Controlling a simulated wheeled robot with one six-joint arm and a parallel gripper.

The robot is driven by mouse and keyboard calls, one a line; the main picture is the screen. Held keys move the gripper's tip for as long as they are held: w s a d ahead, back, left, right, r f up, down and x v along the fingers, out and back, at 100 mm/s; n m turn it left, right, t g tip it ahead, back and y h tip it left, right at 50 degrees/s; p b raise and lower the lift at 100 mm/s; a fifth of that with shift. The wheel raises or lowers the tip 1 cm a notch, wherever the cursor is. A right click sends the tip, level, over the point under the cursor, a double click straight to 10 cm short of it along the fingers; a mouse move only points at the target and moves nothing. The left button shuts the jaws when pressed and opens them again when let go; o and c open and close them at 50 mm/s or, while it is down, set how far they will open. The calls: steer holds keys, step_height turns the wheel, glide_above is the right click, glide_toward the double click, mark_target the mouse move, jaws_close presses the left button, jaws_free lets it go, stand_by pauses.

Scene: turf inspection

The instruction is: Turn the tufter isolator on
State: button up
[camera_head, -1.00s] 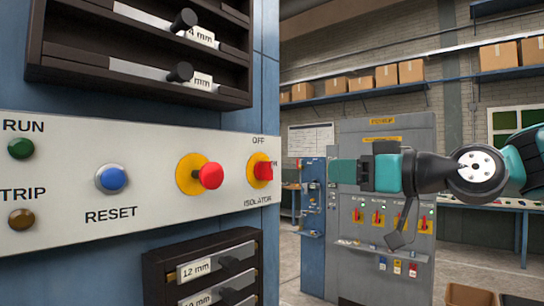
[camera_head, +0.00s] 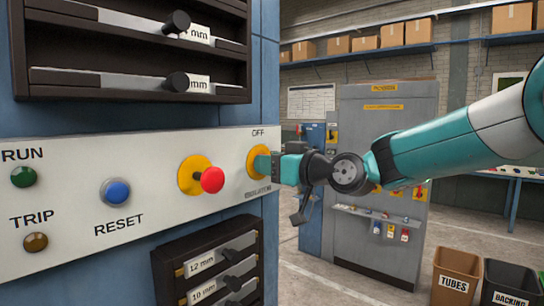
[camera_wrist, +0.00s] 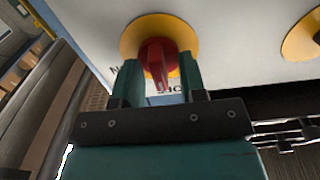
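The tufter isolator is a yellow disc (camera_head: 256,160) with a red handle, at the right end of the pale panel, with OFF printed above it. In the wrist view its red handle (camera_wrist: 157,60) stands out from the yellow disc between my two teal fingers. My gripper (camera_head: 268,166) reaches the isolator from the right and hides the handle in the head view. In the wrist view my gripper (camera_wrist: 160,75) is open, one finger on each side of the handle. I cannot tell whether the fingers touch it. The ON mark is hidden in the head view.
A red mushroom button (camera_head: 212,180) on a yellow disc is close left of the isolator. A blue RESET button (camera_head: 117,191) is further left. Dark racks sit above and below the panel (camera_head: 75,200). A grey cabinet (camera_head: 385,150) and bins (camera_head: 456,277) stand behind to the right.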

jaws_close()
steer(key=shift+m+b, duration=0.3)
steer(key=shift+m, duration=0.1)
steer(key=m+b, duration=0.1)
steer(key=m, duration=0.2)
steer(key=shift+f+m+b, duration=0.1)
steer(key=shift+m+b, duration=0.2)
steer(key=shift+b, duration=0.05)
steer(key=m, duration=0.4)
steer(key=shift+w+d+m+b, duration=0.1)
steer(key=shift+m+b, duration=0.2)
steer(key=m, duration=0.5)
steer(key=shift+p, duration=0.35)
steer(key=shift+f+m+p, duration=0.15)
steer(key=shift+m+p, duration=0.3)
steer(key=shift+m, duration=1.65)
